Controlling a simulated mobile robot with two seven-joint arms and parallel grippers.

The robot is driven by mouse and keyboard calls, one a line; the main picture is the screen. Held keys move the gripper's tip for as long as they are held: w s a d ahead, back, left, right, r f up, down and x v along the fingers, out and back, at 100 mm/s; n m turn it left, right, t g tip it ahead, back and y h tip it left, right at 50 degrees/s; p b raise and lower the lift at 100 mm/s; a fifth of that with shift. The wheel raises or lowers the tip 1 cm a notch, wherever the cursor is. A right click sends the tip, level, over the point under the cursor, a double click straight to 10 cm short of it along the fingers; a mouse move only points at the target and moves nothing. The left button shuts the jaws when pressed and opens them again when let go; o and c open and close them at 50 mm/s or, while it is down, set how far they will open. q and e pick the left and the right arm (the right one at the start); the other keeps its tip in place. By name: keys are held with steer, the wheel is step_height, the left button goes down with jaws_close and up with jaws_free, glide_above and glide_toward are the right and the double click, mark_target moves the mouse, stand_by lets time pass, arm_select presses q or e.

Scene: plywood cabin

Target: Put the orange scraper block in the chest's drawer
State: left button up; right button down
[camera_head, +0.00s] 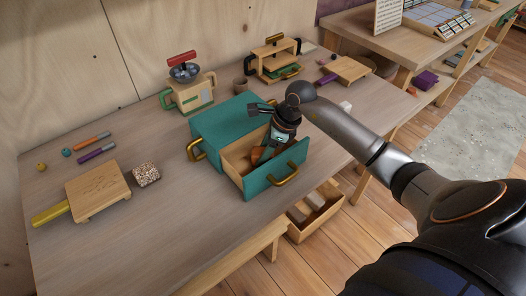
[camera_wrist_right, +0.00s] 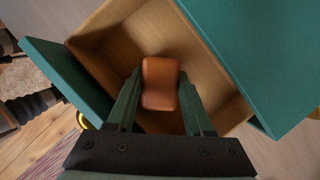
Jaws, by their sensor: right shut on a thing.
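The teal chest (camera_head: 222,120) stands on the workbench with its drawer (camera_head: 268,182) pulled out toward the lower right. The drawer has a teal front, a brass handle and a bare wooden inside. My right gripper (camera_head: 262,150) points down into the open drawer. It is shut on the orange scraper block (camera_wrist_right: 160,83), with one finger on each side of it. In the right wrist view the block shows against the drawer's wooden floor (camera_wrist_right: 108,52); whether it touches the floor I cannot tell. In the head view the block is partly hidden by the gripper. My left gripper is not in view.
A cutting board (camera_head: 98,190) and a speckled block (camera_head: 146,174) lie on the left of the bench. A scale (camera_head: 188,92) and a wooden rack (camera_head: 275,60) stand behind the chest. An open wooden crate (camera_head: 316,208) sits below the bench's front edge.

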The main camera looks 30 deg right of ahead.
steer(key=shift+f, duration=0.15)
steer(key=c, duration=0.6)
jaws_free()
steer(key=shift+r, duration=0.25)
steer(key=v, duration=1.2)
steer(key=shift+a, duration=0.1)
steer(key=shift+f, duration=0.1)
